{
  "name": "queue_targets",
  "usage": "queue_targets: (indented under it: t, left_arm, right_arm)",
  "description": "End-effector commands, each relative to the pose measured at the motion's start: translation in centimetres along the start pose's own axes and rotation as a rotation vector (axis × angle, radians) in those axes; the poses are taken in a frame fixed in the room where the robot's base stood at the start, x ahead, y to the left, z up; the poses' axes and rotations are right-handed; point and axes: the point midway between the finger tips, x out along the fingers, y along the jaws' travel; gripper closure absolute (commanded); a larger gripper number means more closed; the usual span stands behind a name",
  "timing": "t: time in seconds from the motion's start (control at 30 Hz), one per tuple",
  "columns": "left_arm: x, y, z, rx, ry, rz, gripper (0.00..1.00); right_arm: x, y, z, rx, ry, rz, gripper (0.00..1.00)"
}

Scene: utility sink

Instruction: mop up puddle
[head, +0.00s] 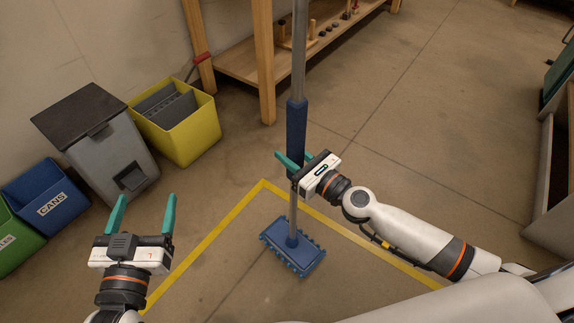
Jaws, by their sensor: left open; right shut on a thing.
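A mop with a grey pole, a blue grip sleeve (297,125) and a flat blue head (308,258) stands nearly upright in the middle of the head view. Its head is at the floor inside a yellow-taped corner. My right gripper (294,160) is shut on the mop's pole, near the lower end of the blue sleeve. My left gripper (142,215) is open and empty at the lower left, apart from the mop. I cannot make out a puddle on the floor.
Yellow floor tape (215,230) marks a corner around the mop head. Along the left wall stand a green bin (18,245), a blue cans bin (45,200), a grey lidded bin (118,160) and a yellow bin (185,140). A wooden shelf (240,65) stands behind.

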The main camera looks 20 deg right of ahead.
Motion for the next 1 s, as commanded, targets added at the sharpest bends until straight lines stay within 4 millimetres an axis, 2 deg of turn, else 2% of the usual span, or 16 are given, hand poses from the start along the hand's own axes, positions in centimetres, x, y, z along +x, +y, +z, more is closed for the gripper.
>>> queue_targets:
  t: [0.4, 0.6, 0.77, 1.0]
  left_arm:
    - [0.1, -0.1, 1.0, -0.001, -0.067, -0.003, 0.25]
    - [0.1, -0.2, 1.4, -0.002, -0.099, -0.005, 0.25]
    - [0.0, -0.5, 3.2, -0.006, -0.228, -0.013, 0.25]
    - [-1.2, -1.1, 6.9, -0.015, -0.490, -0.026, 0.25]
  right_arm:
    - [0.6, -0.4, 3.2, 0.007, 0.004, -0.117, 1.00]
    - [0.6, -0.6, 4.0, 0.004, 0.005, -0.148, 1.00]
    - [0.6, -0.6, 4.7, 0.003, 0.005, -0.149, 1.00]
    - [0.6, -0.6, 5.7, 0.003, 0.006, -0.149, 1.00]
